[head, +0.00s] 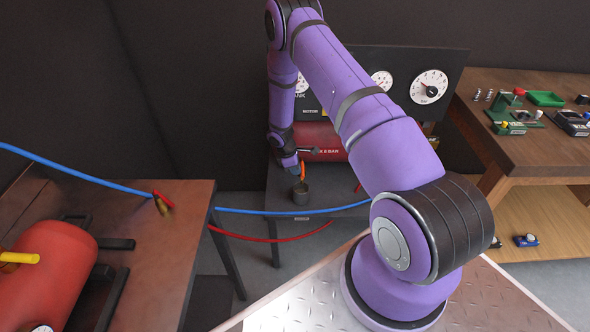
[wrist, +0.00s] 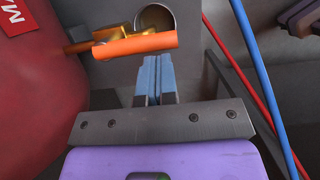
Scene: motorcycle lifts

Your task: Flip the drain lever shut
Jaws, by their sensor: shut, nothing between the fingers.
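The drain lever (wrist: 135,45) has an orange handle on a brass valve (wrist: 110,35) at the side of a red tank (wrist: 40,80). In the wrist view the handle lies nearly level across the picture, above my fingertips. In the head view the orange lever (head: 303,171) is a small patch beside my gripper (head: 293,168), mostly hidden by my arm. My gripper (wrist: 154,68) is shut and empty, with its blue fingertips just below the right end of the handle in the picture. I cannot tell whether they touch it.
A grey cup (head: 300,194) stands below the valve on the dark bench. A blue hose (wrist: 265,90) and a red hose (wrist: 235,65) run at the right in the wrist view. Another red tank (head: 45,275) lies on the left table; a wooden workbench (head: 545,85) stands right.

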